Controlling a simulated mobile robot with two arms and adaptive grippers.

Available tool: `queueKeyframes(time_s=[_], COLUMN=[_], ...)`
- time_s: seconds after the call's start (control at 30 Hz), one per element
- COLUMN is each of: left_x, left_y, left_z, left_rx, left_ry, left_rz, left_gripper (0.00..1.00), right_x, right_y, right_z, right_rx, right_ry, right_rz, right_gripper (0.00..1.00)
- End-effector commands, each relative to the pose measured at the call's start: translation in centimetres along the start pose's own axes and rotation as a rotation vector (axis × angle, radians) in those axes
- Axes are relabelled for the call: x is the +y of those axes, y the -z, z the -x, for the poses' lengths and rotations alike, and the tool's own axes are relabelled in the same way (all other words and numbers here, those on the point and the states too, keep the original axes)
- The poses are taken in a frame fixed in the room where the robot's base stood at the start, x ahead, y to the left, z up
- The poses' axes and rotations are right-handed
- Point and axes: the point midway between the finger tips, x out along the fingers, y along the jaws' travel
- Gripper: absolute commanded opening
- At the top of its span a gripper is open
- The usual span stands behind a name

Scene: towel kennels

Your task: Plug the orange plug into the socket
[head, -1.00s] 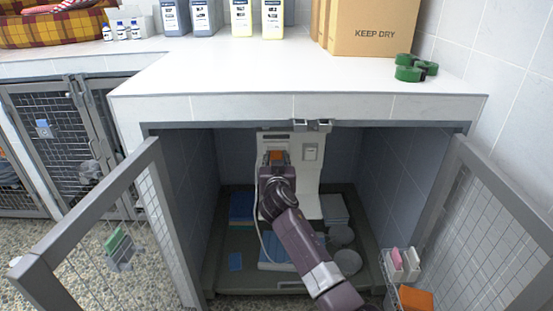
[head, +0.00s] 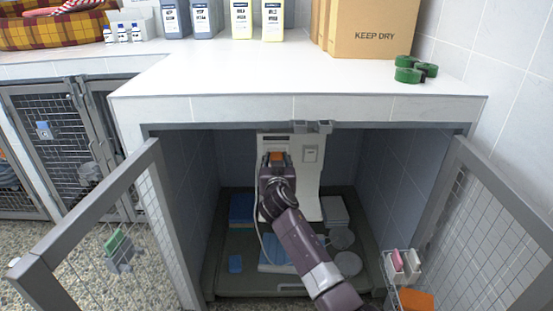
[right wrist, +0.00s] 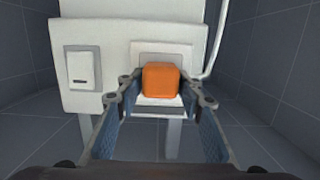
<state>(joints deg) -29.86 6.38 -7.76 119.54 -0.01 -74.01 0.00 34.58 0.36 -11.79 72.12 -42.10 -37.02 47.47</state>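The orange plug (head: 277,155) is at the white wall unit inside the open lower kennel. My right gripper (head: 276,162) reaches in to it. In the right wrist view the plug (right wrist: 161,79) sits between the two fingertips (right wrist: 162,92), which look closed on its sides. Behind it is the pale recessed socket plate (right wrist: 163,49) on the unit. The plug hides the socket holes, and I cannot tell how deep it sits. A white cord (right wrist: 217,40) runs from beside the plug along the unit's edge. My left gripper is not in view.
A rocker switch (head: 310,153) is beside the socket. Open mesh doors stand on the left (head: 88,232) and right (head: 497,222). The counter edge (head: 230,108) overhangs the opening. Blue folded items and round grey lids lie on the kennel floor.

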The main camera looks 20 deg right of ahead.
Motion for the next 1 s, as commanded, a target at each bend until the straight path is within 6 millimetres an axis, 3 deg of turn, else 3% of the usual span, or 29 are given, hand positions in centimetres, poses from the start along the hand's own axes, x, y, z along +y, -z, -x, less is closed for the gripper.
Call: queueKeyframes(time_s=[0.03, 0.13, 0.67, 1.0], left_x=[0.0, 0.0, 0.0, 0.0], left_y=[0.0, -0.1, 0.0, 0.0], left_z=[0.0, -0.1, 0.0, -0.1], left_rx=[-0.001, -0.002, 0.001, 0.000], left_ry=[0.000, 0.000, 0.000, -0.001], left_rz=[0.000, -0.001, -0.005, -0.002], left_gripper=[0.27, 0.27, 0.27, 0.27], right_x=[0.5, 0.5, 0.2, 0.1], right_y=[1.4, 1.4, 1.1, 0.7], right_z=[-0.3, -0.2, -0.1, 3.1], right_rx=[0.022, 0.022, 0.016, 0.012], right_ry=[-0.005, -0.005, -0.002, 0.000], right_rz=[-0.001, -0.001, -0.003, -0.004], right_gripper=[0.40, 0.48, 0.48, 0.48])
